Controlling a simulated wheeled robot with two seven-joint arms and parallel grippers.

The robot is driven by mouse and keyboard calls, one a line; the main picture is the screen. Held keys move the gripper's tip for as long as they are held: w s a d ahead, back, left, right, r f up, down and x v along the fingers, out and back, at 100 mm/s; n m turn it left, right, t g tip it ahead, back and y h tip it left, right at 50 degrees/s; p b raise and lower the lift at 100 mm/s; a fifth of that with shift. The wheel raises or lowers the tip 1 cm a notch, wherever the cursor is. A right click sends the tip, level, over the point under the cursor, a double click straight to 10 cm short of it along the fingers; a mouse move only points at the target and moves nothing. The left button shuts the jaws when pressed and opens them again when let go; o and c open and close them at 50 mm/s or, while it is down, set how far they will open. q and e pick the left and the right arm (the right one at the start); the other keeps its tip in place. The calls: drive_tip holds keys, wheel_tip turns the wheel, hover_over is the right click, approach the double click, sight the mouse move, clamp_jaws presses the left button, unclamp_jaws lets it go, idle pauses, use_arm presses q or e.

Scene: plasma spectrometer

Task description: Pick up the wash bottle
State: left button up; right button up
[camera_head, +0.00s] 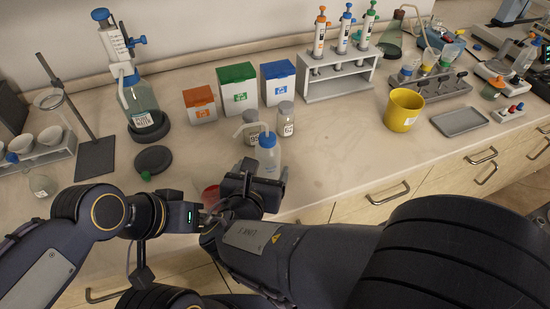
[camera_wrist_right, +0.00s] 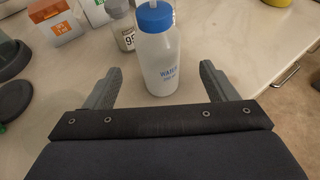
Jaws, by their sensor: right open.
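The wash bottle (camera_head: 268,158) is white and translucent with a blue cap and a bent spout. It stands upright near the front of the bench in the head view. It also shows in the right wrist view (camera_wrist_right: 160,62), with blue lettering on its side. My right gripper (camera_head: 266,179) is open at the near side of the bottle. In the right wrist view its two fingers stand apart, left and right of the bottle's lower body, with gaps visible. The gripper hides the bottle's base in the head view.
Two labelled jars (camera_head: 286,119) (camera_head: 251,128) stand close behind the bottle. Orange, green and blue boxes (camera_head: 238,88) and a pipette rack (camera_head: 340,84) are farther back. A red container (camera_head: 210,194) is partly hidden by my arm. A yellow cup (camera_head: 403,110) stands right, with clear bench between.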

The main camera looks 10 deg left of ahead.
sight(268, 154)
drive_tip(key=x, duration=0.7)
drive_tip(key=shift+w+a+p, duration=0.1)
drive_tip(key=shift+w+p, duration=0.25)
drive_tip(key=shift+p, duration=0.05)
drive_tip(key=shift+r, duration=0.1)
drive_tip(key=c, duration=0.7)
